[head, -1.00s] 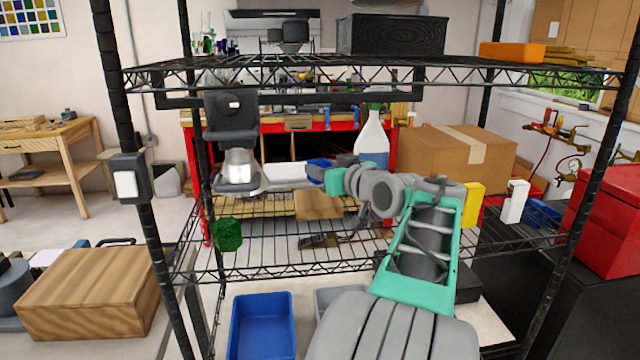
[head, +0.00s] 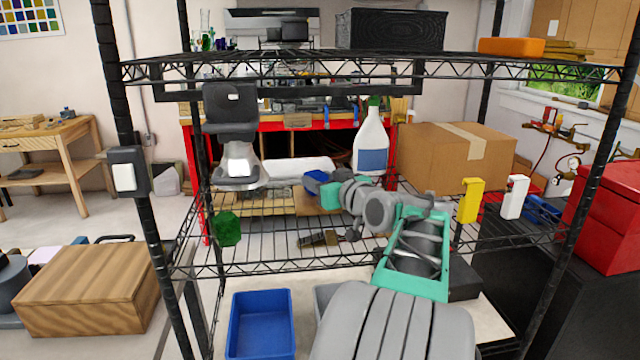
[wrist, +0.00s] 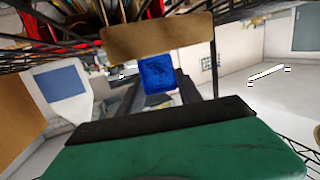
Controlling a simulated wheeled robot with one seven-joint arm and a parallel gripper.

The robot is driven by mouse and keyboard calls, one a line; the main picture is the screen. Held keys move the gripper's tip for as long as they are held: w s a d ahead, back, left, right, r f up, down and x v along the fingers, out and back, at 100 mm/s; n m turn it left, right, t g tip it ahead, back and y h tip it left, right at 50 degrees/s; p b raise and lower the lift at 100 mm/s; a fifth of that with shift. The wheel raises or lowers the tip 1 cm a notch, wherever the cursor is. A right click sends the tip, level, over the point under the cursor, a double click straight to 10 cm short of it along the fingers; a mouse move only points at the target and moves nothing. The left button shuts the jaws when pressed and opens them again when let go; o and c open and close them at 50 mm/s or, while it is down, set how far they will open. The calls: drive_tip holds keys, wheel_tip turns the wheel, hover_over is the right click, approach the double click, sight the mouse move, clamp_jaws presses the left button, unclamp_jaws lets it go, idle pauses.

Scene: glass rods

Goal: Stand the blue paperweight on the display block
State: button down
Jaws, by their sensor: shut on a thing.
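The blue paperweight (head: 316,184) is at the end of my arm, above the shelf's middle level. In the wrist view the paperweight (wrist: 157,74) sits between the two grey fingers of my gripper (wrist: 160,88), which is shut on it. The tan wooden display block (head: 309,203) lies on the wire shelf, partly hidden by my arm. The block also shows in the wrist view (wrist: 158,37), just beyond the paperweight. In the head view the paperweight appears over the block's back part. I cannot tell whether they touch.
A green block (head: 227,229) stands at the shelf's front left. A spray bottle (head: 372,142) and a cardboard box (head: 455,158) are behind my arm. A yellow object (head: 470,201) and a white one (head: 514,197) stand at right. The upper shelf (head: 290,70) hangs above.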

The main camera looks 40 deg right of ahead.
drive_tip(key=shift+f, duration=0.95)
drive_tip(key=c, duration=0.8)
unclamp_jaws()
drive_tip(key=shift+f, duration=0.2)
drive_tip(key=shift+r, duration=0.25)
drive_tip(key=shift+r+p, duration=0.5)
drive_tip(key=shift+p, duration=0.3)
drive_tip(key=v, duration=0.3)
drive_tip(key=b+v, duration=0.1)
drive_tip(key=v, duration=0.3)
drive_tip(key=b+v, duration=0.1)
drive_tip(key=v, duration=0.3)
drive_tip(key=shift+s+d+r, duration=0.15)
drive_tip(key=shift+r, duration=0.15)
drive_tip(key=shift+s+a+r, duration=0.2)
drive_tip(key=shift+s, duration=0.15)
